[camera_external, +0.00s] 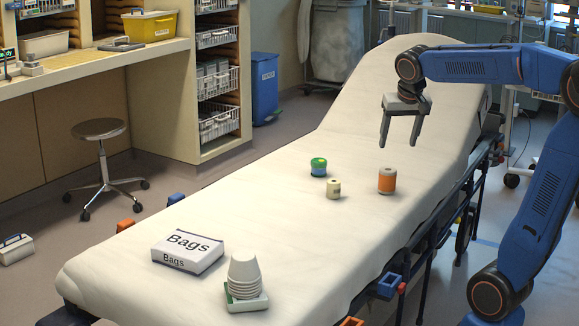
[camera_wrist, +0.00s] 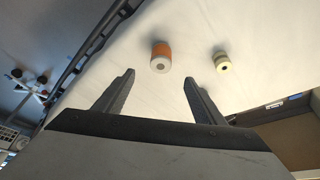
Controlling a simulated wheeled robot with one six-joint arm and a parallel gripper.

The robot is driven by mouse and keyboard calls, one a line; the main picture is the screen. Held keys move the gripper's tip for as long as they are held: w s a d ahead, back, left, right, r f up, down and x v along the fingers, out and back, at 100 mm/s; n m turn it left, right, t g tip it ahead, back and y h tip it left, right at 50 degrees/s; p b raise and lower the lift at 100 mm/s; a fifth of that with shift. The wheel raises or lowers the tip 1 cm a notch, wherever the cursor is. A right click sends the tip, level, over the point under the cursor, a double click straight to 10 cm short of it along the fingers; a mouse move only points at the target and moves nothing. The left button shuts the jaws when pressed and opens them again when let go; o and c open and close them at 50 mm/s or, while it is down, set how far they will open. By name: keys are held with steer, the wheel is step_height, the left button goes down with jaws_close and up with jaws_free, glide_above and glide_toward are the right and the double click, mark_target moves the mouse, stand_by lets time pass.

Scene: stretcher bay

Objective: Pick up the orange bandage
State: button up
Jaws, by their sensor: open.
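The orange bandage (camera_external: 387,181) is a small upright roll with an orange band and pale ends, standing on the white stretcher. In the wrist view the orange bandage (camera_wrist: 161,57) lies beyond the fingertips, roughly between them. My gripper (camera_external: 400,143) is open and empty, with its fingers pointing down above the stretcher, higher than the bandage and apart from it. My gripper's two fingers (camera_wrist: 158,76) show spread in the wrist view.
A cream roll (camera_external: 334,190) and a green-and-blue roll (camera_external: 318,167) stand left of the bandage; the cream roll (camera_wrist: 222,62) also shows in the wrist view. A Bags box (camera_external: 188,250) and stacked cups (camera_external: 245,272) sit at the near end. The stretcher (camera_external: 290,225) is otherwise clear.

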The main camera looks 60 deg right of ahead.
mark_target(387, 178)
steer(key=x, duration=1.1)
steer(key=shift+f, duration=0.15)
steer(key=shift+x, duration=2.7)
steer(key=shift+w, duration=0.15)
steer(key=c, duration=1.2)
